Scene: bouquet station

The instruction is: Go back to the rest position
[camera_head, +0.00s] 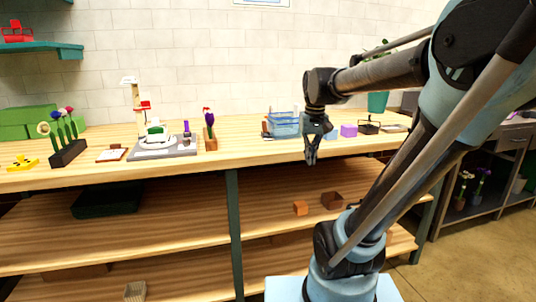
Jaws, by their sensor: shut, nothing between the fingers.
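My gripper (311,157) points down in front of the front edge of the wooden table (255,148), near the picture's middle. Its fingers are shut with nothing between them. My arm reaches in from the right and bends down at the wrist. The gripper appears apart from the things on the table.
Left are a flower holder (210,139), a grey-based station (163,150) and a dark flower rack (68,153). A lower shelf (190,222) holds small boxes.

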